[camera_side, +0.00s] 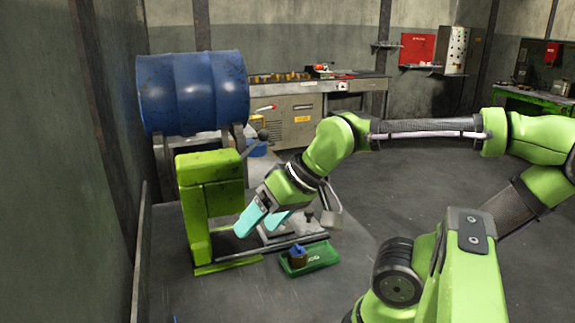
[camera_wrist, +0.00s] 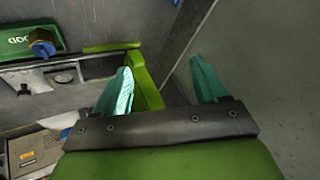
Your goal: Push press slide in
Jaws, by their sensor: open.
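The green forging press (camera_side: 205,205) stands on the workbench, with a ball-ended lever at its upper right. The press slide (camera_side: 283,235) is a flat grey plate on dark rails to the right of the press, outside the press column. My gripper (camera_side: 256,226) is open and empty, its two teal fingers tilted down in front of the press and partly covering the slide. In the wrist view my gripper (camera_wrist: 162,76) has its fingers wide apart, with green press parts (camera_wrist: 146,88) behind them. The slide plate (camera_wrist: 60,76) shows at the left there. I cannot tell whether the fingers touch anything.
A green tray (camera_side: 322,255) with a brown and blue part (camera_side: 298,256) lies right of the press, near the rails. A blue drum (camera_side: 193,92) lies behind the press. A wall (camera_side: 60,160) closes off the left. Open floor (camera_side: 420,185) lies to the right.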

